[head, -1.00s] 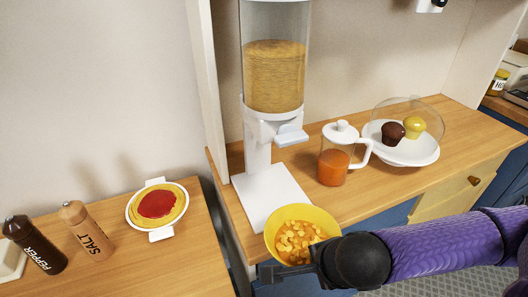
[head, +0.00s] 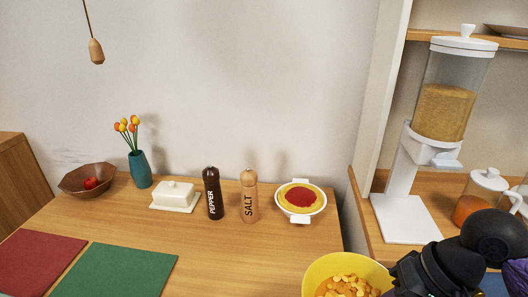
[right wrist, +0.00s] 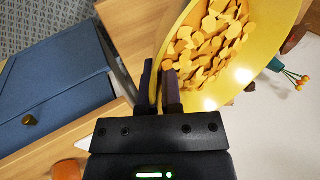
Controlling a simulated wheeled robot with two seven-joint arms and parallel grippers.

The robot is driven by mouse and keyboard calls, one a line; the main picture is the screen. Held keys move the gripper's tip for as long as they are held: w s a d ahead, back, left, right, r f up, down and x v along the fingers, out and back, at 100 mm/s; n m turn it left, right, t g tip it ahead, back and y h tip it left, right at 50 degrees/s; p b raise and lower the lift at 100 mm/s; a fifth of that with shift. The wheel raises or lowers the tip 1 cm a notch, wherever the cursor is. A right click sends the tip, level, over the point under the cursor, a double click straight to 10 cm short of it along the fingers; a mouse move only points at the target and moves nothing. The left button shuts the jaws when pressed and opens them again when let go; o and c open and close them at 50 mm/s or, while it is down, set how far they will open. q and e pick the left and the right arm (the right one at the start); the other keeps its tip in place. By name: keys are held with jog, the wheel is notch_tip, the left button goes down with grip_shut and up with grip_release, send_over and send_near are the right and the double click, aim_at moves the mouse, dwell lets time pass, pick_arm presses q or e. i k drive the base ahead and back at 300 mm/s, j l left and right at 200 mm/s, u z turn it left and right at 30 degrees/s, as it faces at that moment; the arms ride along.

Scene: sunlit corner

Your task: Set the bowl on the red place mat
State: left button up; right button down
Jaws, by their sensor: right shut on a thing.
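The yellow bowl (head: 332,268), filled with orange-yellow flakes, is at the bottom of the head view, cut off by the frame edge. My right gripper (head: 398,284) is shut on its rim at the right side. In the right wrist view the gripper fingers (right wrist: 162,90) pinch the bowl wall (right wrist: 225,93), and the flakes are inside it. The red place mat (head: 38,262) lies flat and bare on the wooden table at the far left of the head view. My left gripper is not in view.
A green mat (head: 115,270) lies right of the red one. Along the back stand a brown bowl (head: 75,183), a vase (head: 140,170), a butter dish (head: 174,196), pepper (head: 213,193) and salt mills (head: 249,197) and a pie dish (head: 301,213). A dispenser (head: 403,218) stands right. The table's front middle is clear.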

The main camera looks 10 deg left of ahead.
aim_at(35, 261)
jog(key=k+j, duration=0.1)
jog(key=j, duration=0.3)
jog(key=j+z, duration=0.1)
jog(key=j, duration=0.35)
jog(key=k+j, duration=0.15)
jog(key=j, duration=0.25)
jog(key=k+j+z, duration=0.1)
jog(key=j, duration=0.3)
jog(key=k+j, duration=0.15)
jog(key=j, duration=0.25)
jog(key=k+j+z, duration=0.1)
jog(key=j, duration=0.35)
jog(key=k+j, duration=0.1)
jog(key=j, duration=0.25)
jog(key=i+j+z, duration=0.1)
jog(key=j, duration=0.3)
jog(key=i+j, duration=0.2)
jog(key=j, duration=0.2)
jog(key=i+j+z, duration=0.15)
jog(key=j, duration=0.25)
jog(key=i+j, duration=0.15)
jog(key=j, duration=0.25)
jog(key=z, duration=0.05)
